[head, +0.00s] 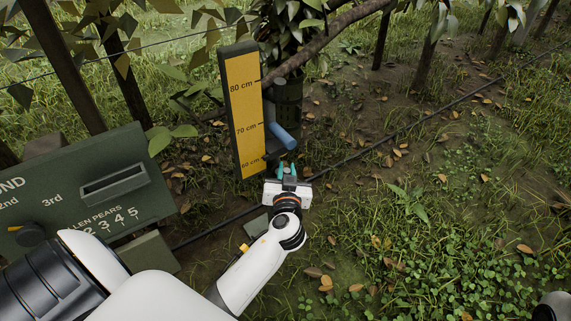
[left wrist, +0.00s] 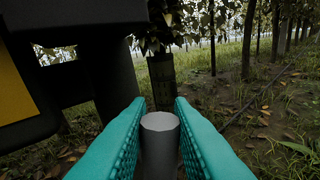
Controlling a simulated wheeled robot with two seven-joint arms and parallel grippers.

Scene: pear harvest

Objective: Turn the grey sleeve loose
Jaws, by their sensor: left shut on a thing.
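The grey sleeve (left wrist: 160,142) is a short, plain, light-grey cylinder in the left wrist view. It sits between the two teal fingers of my left gripper (left wrist: 160,130), with its round end towards the camera. My left gripper is shut on it. In the head view the left gripper (head: 287,170) is low in front of the foot of the yellow height board (head: 244,110). There I cannot make out the grey sleeve between the fingers.
A blue cylinder (head: 282,136) sticks out beside the board, just above my left gripper. A green sign box (head: 90,190) with a slot stands at left. A dark hose (head: 420,121) crosses the ground. Leafy grass at right is open.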

